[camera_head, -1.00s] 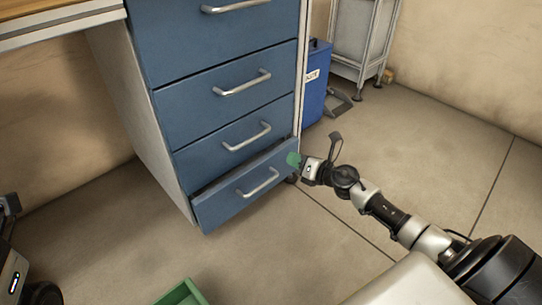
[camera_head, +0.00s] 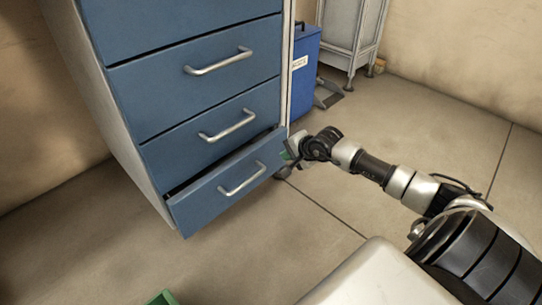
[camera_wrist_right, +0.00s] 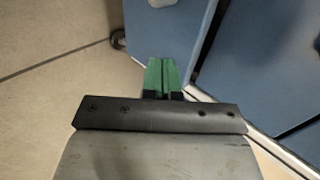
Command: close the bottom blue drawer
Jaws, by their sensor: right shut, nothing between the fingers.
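The bottom blue drawer (camera_head: 227,187) stands slightly open below the other drawers. A dark gap shows along its top edge, and its silver handle (camera_head: 243,179) faces me. My right gripper (camera_head: 288,154) is at the right end of this drawer's front, its green fingertips partly hidden by my wrist. In the right wrist view the green fingertips (camera_wrist_right: 163,74) are shut together with nothing between them. They overlap a blue drawer surface (camera_wrist_right: 178,30); I cannot tell whether they touch it.
The drawers above (camera_head: 205,128) look shut. A blue bin (camera_head: 303,70) and a grey metal cabinet (camera_head: 350,35) stand behind on the right. The floor before the drawer is clear.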

